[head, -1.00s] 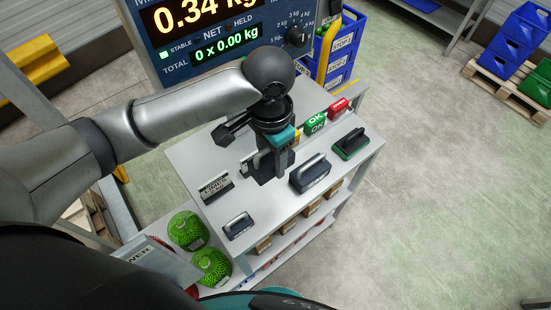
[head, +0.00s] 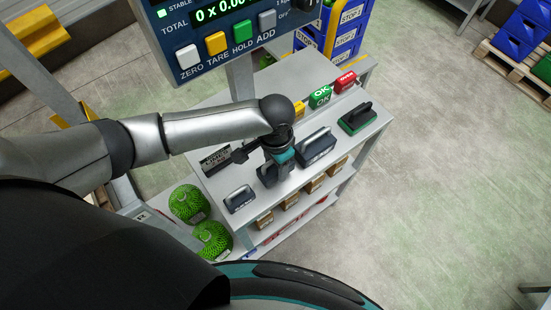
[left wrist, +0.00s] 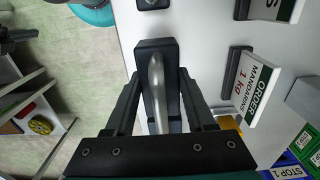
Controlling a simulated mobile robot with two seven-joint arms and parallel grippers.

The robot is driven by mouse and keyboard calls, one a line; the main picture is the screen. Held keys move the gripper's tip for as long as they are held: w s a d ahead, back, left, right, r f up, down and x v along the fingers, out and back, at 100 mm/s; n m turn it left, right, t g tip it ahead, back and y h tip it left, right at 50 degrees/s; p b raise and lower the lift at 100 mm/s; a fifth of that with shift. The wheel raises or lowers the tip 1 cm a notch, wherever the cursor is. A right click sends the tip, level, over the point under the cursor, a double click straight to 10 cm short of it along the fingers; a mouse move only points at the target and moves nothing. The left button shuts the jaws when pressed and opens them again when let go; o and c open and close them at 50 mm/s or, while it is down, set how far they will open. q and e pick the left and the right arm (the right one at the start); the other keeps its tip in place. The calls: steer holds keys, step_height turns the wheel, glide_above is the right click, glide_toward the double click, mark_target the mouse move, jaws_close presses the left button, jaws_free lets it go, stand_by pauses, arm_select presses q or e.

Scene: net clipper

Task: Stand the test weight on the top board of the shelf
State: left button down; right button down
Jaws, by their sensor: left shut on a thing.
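The test weight is a dark block with a grey bar handle. It shows in the left wrist view (left wrist: 155,60) between my gripper's fingers and is partly hidden in the head view (head: 268,178). My left gripper (head: 279,165) is shut on its handle. The weight is upright, at or just above the shelf's white top board (head: 308,118), between a smaller weight (head: 240,198) and a larger one (head: 316,147). I cannot tell whether its base touches the board.
Green OK (head: 320,97) and red (head: 345,82) blocks and a dark sign (head: 214,160) stand behind the row. A scale display (head: 225,35) rises behind the shelf. Green net bags (head: 188,203) lie at left.

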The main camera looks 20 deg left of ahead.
mark_target(275, 172)
arm_select(q)
steer(key=shift+f, duration=1.3)
steer(key=shift+f, duration=0.15)
steer(key=shift+c, duration=1.2)
jaws_free()
step_height(275, 172, up, 12)
steer(key=shift+r+p, duration=0.15)
steer(key=shift+p, duration=0.65)
